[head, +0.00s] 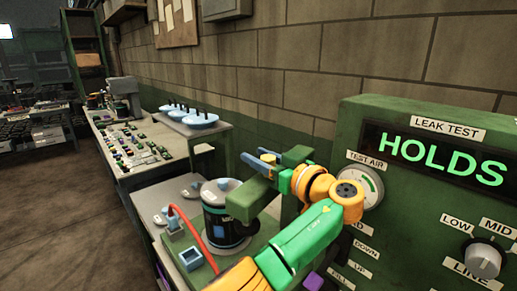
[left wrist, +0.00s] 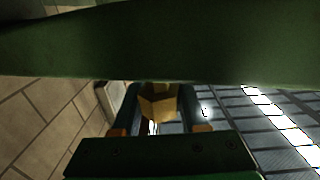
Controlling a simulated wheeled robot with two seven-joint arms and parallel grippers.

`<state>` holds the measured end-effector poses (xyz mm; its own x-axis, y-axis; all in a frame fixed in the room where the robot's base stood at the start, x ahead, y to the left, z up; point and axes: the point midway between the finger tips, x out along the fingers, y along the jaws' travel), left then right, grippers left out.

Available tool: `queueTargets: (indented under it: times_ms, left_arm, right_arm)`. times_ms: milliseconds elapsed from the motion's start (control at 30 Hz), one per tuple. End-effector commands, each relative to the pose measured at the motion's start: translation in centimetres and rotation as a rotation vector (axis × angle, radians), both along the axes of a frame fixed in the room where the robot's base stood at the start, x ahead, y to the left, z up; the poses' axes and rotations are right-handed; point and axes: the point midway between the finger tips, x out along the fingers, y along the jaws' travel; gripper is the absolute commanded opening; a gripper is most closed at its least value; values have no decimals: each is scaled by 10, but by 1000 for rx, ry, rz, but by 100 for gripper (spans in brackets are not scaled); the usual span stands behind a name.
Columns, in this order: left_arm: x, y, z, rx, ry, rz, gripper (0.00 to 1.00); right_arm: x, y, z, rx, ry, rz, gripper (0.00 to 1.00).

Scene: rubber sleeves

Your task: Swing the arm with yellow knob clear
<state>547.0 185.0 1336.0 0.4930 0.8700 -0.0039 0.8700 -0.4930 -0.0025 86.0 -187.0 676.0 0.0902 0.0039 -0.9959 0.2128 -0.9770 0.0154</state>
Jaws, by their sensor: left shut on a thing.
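My left gripper (head: 259,160) reaches out above the bench in the head view, its blue fingers pointing left. In the left wrist view, the yellow knob (left wrist: 158,104) sits between the two fingers, and the gripper is shut on it. A dark green beam (left wrist: 150,45), seemingly the swing arm, crosses the top of that view close to the fingertips. My right gripper is not in view.
A green leak test panel (head: 400,165) reading HOLDS stands at right. Below my gripper are a dark canister (head: 225,225), a red hose (head: 194,238) and a small blue-topped block (head: 190,258). Blue dishes (head: 190,117) stand on a bench behind. A brick wall (head: 300,60) runs along the back.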

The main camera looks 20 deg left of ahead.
Motion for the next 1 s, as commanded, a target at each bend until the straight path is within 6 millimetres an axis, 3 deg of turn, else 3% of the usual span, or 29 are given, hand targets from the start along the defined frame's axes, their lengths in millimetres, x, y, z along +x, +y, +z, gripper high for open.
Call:
queueTargets:
  times_ms: [533, 567, 633, 1000]
  left_arm:
    - [0, -1, 4, 5, -10, 8, 0]
    - [0, -1, 4, 5, -10, 8, 50]
    - [0, -1, 4, 4, -9, 8, 69]
    - [1, 2, 0, 1, -4, 9, 73]
  right_arm:
    - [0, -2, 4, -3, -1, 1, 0]
    - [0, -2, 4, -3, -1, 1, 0]
    - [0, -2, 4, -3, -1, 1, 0]
    - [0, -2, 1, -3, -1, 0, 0]
